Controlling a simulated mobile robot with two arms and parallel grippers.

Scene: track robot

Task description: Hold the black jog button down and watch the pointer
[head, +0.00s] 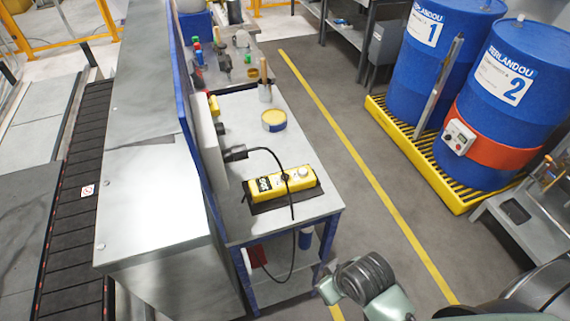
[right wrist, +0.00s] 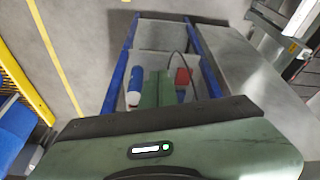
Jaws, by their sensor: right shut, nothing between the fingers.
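A yellow pendant box (head: 282,184) lies on a black mat (head: 262,207) on the bench top. A black button (head: 285,177) sits near its middle, with a pale round knob towards its right end and a dark label at its left. A black cable arches over it. My right arm is at the bottom of the head view, in front of the bench and apart from the pendant. In the right wrist view my right gripper (right wrist: 157,82) is shut and empty, seen against the bench's lower shelf. I cannot make out a pointer. My left gripper is out of view.
A white panel (head: 208,145) stands edge-on along the bench's left side. A yellow-rimmed tin (head: 274,120) and a brush in a cup (head: 265,88) stand behind the pendant. Blue drums (head: 505,110) stand on a yellow pallet at right. The aisle between is clear.

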